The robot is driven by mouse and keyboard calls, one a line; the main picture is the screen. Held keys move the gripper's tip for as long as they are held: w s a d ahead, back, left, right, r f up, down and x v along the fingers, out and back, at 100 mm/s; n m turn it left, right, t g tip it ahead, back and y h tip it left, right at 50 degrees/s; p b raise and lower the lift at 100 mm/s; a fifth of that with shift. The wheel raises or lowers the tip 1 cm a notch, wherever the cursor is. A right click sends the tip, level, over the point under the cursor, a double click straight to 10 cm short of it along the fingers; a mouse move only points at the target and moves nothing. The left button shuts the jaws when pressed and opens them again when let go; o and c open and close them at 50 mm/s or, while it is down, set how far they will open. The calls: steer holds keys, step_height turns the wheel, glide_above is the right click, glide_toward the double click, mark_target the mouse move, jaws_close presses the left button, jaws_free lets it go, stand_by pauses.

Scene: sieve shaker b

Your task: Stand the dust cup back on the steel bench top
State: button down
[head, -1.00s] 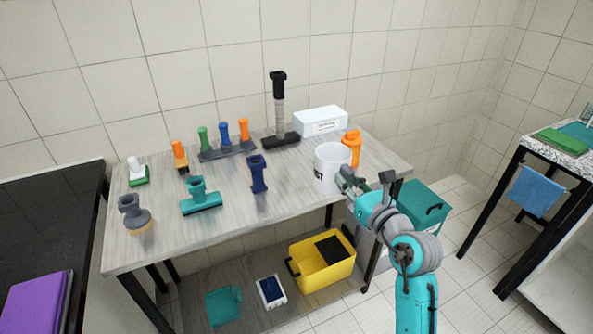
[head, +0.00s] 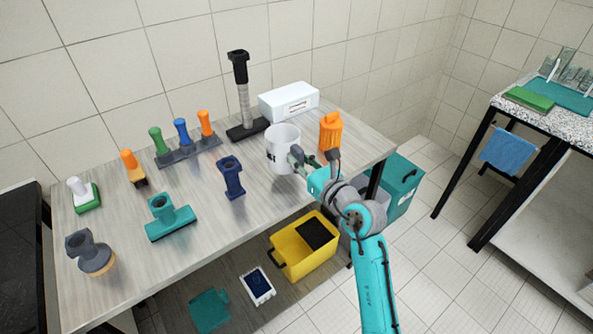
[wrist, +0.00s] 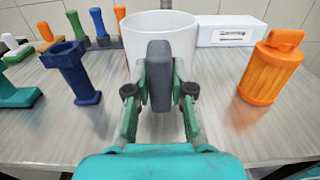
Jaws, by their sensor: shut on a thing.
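The dust cup (head: 283,145) is white with partly visible dark lettering, over the right part of the steel bench top (head: 200,178). My gripper (head: 298,157) reaches in from the front right, on the cup's near side. In the wrist view, my gripper (wrist: 160,82) is shut on the cup's upright dark grey handle, with the white cup body (wrist: 175,40) just behind it. The cup looks upright. Its base is hidden behind my gripper in the wrist view, and I cannot tell whether it touches the bench.
An orange ribbed canister (head: 331,131) stands just right of the cup, with a gap. A white box (head: 289,102) and a black tamper-like stand (head: 241,95) are behind. A blue upright tool (head: 231,178) stands left. A yellow bin (head: 303,248) is on the lower shelf.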

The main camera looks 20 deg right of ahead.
steer(key=shift+f, duration=2.1)
steer(key=c, duration=1)
jaws_free()
steer(key=shift+f, duration=0.15)
steer(key=v, duration=1.2)
